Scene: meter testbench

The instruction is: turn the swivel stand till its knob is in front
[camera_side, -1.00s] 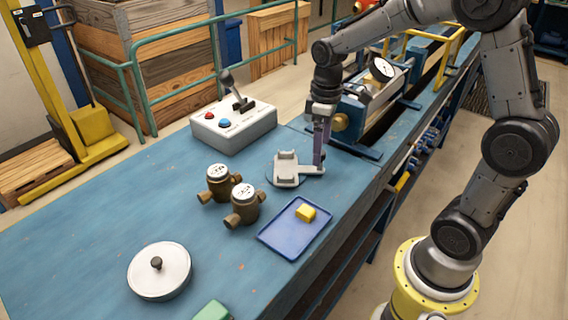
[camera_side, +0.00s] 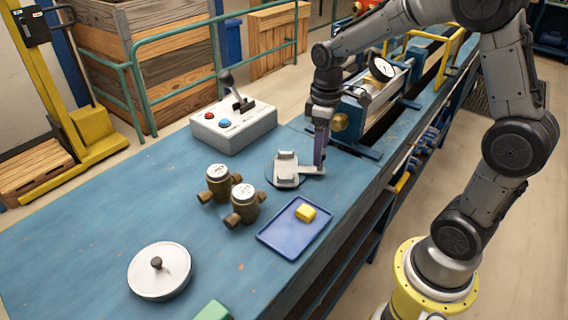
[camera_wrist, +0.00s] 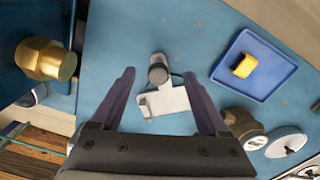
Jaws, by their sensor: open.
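The swivel stand (camera_side: 287,172) is a light grey bracket on a round base on the blue bench, with an arm reaching right in the side view. Its bracket also shows in the wrist view (camera_wrist: 172,98). The dark round knob (camera_wrist: 158,74) sits at the end of that arm. My gripper (camera_side: 319,168) is low over the arm's end and hides the knob in the side view. In the wrist view my gripper (camera_wrist: 158,76) is open, one finger on each side of the knob, with visible gaps.
A blue tray (camera_side: 275,243) with a yellow block (camera_side: 306,212) lies in front of the stand. Two brass meters (camera_side: 219,184) stand left of it. A control box (camera_side: 234,128) is behind, and a gauge rig (camera_side: 365,115) is close behind my gripper. A round lidded pan (camera_side: 160,270) lies front left.

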